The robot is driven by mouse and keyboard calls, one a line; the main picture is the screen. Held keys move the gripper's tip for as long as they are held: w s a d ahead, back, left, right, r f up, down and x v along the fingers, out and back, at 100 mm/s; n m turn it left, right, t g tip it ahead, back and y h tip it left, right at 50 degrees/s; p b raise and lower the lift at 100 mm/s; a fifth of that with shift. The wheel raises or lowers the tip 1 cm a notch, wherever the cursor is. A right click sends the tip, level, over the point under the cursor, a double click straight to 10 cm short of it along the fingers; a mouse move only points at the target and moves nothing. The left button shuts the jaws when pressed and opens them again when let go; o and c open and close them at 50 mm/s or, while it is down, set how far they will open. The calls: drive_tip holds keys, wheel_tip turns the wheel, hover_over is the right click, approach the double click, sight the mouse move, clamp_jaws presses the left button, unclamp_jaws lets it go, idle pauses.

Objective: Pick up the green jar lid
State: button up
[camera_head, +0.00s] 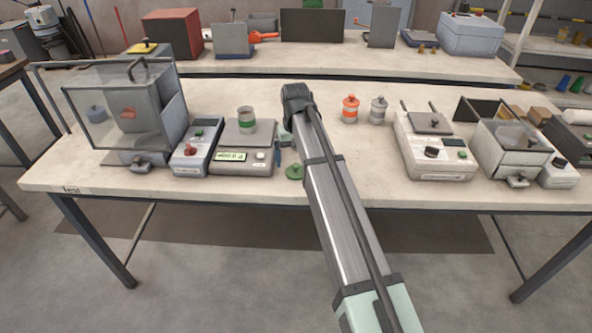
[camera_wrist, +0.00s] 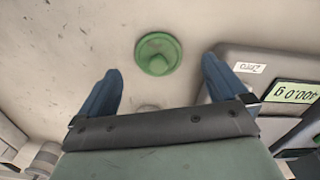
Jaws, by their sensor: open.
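The green jar lid (camera_head: 295,172) lies flat on the light bench top, just right of the digital scale near the front edge. It is round with a raised knob in its middle. In the wrist view the lid (camera_wrist: 158,54) is ahead of my gripper (camera_wrist: 160,85), roughly centred between the fingers and a little beyond their tips. The blue fingers are spread apart with nothing between them. In the head view my arm covers most of my gripper; part of a blue finger (camera_head: 277,152) shows left of the arm.
The scale (camera_head: 243,160) stands close left of the lid, with a green-banded jar (camera_head: 247,122) on it. Orange-banded (camera_head: 350,109) and grey (camera_head: 378,110) jars stand right of my arm. A second balance (camera_head: 436,160) is farther right.

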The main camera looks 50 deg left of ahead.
sight(296, 164)
drive_tip(key=f, duration=0.4)
drive_tip(key=shift+w+a, duration=0.1)
drive_tip(key=shift+w, duration=0.1)
drive_tip(key=shift+c, duration=0.3)
drive_tip(key=c, duration=1)
drive_tip(key=shift+r, duration=0.1)
